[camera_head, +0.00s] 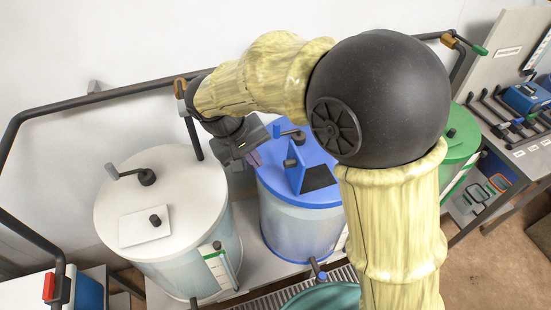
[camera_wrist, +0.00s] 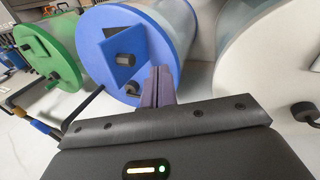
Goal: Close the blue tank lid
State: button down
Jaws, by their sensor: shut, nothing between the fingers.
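The blue tank (camera_head: 300,225) stands in the middle of the head view, with a flat blue top. Its small blue lid (camera_head: 294,168) is tilted up on that top, and a dark opening shows beside it. In the wrist view the lid (camera_wrist: 112,52) also stands raised, with a black knob on its face. My gripper (camera_head: 256,158) is at the left edge of the blue tank's top, beside the raised lid. In the wrist view its purple fingers (camera_wrist: 159,86) are together and empty, in front of the blue top. I cannot tell if they touch it.
A white tank (camera_head: 165,245) with a closed square lid stands to the left. A green tank (camera_head: 460,145) stands to the right, partly behind my arm. A black pipe (camera_head: 110,94) runs along the wall behind. A bench with a blue box (camera_head: 525,98) is at far right.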

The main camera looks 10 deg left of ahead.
jog(key=w+d+f+p, duration=0.2)
jog(key=w+d+f, duration=0.1)
jog(key=d+f, duration=0.1)
jog(key=shift+w+p, duration=0.2)
jog(key=shift+p, duration=0.15)
jog(key=shift+d, duration=0.2)
